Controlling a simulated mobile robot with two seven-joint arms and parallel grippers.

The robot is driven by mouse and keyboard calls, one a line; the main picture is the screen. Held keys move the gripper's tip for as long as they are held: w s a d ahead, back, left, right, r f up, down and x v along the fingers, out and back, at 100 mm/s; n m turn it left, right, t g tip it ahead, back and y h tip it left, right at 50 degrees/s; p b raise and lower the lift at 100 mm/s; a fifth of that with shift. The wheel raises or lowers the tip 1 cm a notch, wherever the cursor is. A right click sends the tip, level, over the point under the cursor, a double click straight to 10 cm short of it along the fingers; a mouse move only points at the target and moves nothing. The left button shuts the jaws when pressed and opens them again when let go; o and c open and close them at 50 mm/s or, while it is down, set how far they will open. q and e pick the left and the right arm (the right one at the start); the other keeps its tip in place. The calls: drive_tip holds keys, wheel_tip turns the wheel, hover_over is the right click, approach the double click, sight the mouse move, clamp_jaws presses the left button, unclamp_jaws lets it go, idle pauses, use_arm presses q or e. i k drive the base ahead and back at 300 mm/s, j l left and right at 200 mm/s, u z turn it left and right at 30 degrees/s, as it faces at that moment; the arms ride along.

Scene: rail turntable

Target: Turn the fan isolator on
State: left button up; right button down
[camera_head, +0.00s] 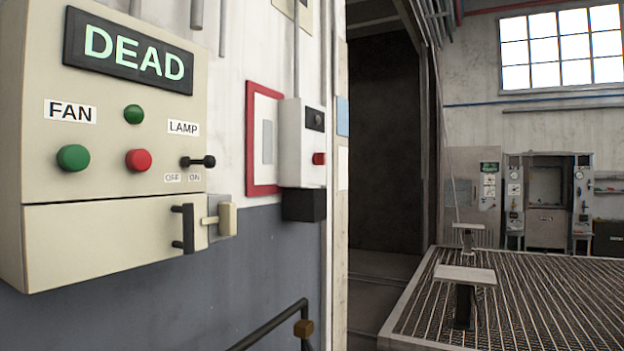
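A cream control box (55,150) hangs on the wall at the left. Its display (128,52) reads DEAD in green letters. A FAN label (70,112) sits above a large green button (73,158). A red button (138,160) is to its right, and a smaller green one (133,114) is above. A black lamp switch (198,162) lies sideways over OFF and ON marks. Below is a panel with an upright black handle (183,229). A cream lever (226,219) on a grey plate is at its right edge. No part is labelled isolator. Neither gripper is in view.
A white box (302,142) with a red button stands on the wall right of the control box, beside a red-framed board (264,140). A dark rail (270,327) is below. A grated table (510,305) fills the lower right. Cabinets (547,200) stand far behind.

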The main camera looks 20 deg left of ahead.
sight(318, 158)
drive_tip(key=i+l+z, duration=0.1)
drive_tip(key=z, duration=1.25)
drive_tip(key=i+u, duration=0.15)
drive_tip(key=i, duration=0.4)
drive_tip(key=i+l+u, duration=0.15)
drive_tip(key=i, duration=0.4)
drive_tip(key=i+l+u, duration=0.1)
drive_tip(key=i+u, duration=0.25)
drive_tip(key=i, duration=0.8)
drive_tip(key=i+u, duration=0.25)
drive_tip(key=i, duration=0.3)
drive_tip(key=i+l+u, duration=0.1)
drive_tip(key=i+u, duration=0.2)
drive_tip(key=i, duration=0.25)
drive_tip(key=i+j+u, duration=0.1)
drive_tip(key=i+u, duration=0.65)
drive_tip(key=u, duration=0.25)
drive_tip(key=i+u, duration=0.35)
drive_tip(key=i, duration=0.15)
drive_tip(key=i+u, duration=0.3)
drive_tip(key=i, duration=0.2)
